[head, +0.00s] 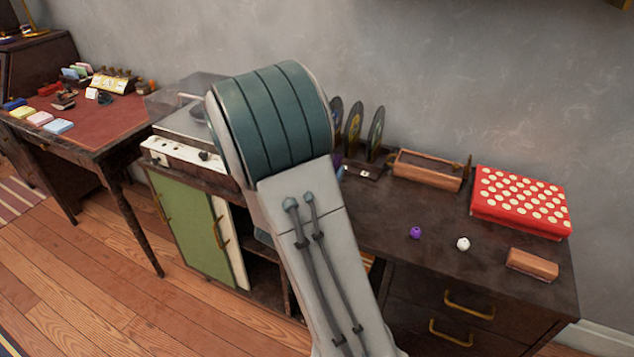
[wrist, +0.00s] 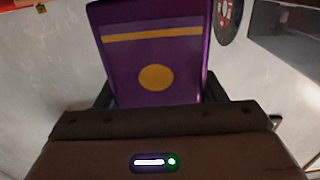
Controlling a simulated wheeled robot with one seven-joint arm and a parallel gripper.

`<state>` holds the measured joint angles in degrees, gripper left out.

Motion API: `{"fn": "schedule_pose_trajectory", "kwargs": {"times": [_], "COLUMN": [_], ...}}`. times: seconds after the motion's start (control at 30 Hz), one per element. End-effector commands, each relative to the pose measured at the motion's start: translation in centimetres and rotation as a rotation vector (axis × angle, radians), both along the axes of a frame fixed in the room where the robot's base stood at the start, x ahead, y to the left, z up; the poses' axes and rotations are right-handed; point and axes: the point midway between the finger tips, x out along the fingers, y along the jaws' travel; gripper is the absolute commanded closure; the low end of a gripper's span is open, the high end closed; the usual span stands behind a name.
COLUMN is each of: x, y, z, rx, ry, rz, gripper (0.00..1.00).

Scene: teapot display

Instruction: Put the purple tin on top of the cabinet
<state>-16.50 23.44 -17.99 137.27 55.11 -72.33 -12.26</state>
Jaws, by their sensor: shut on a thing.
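The purple tin (wrist: 153,55), with a yellow band and a yellow disc on its face, fills the upper middle of the wrist view. My gripper (wrist: 158,92) is shut on it, with dark fingers at its left and right sides. In the head view my arm covers the gripper and I cannot make out the tin for sure. The long dark cabinet (head: 385,222) stands against the grey wall, with a green door at left and brass-handled drawers at right. What is under the tin is hidden.
The cabinet top holds a record player (head: 185,150), upright records (head: 375,130), a wooden rack (head: 428,170), a red dotted box (head: 520,200), a purple ball (head: 415,232), a white ball (head: 463,243) and a brown block (head: 532,264). Bare top shows right of my arm. A red-topped desk (head: 100,122) stands left.

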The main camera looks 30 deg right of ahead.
Motion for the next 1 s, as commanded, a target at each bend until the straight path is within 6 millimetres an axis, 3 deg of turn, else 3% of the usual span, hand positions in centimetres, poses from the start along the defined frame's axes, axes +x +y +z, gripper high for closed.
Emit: {"fn": "schedule_pose_trajectory", "kwargs": {"times": [0.2, 0.37, 0.6, 1.0], "x": [2.3, 2.5, 2.5, 2.4], "y": [0.2, 0.2, 0.2, 0.2], "z": [-1.4, -2.3, -5.4, -5.9], "rx": [-0.001, -0.002, -0.002, -0.001], "ry": [-0.001, 0.002, 0.002, -0.001], "rz": [0.000, -0.001, 0.000, 0.000], "gripper": [0.66, 0.66, 0.66, 0.66]}}
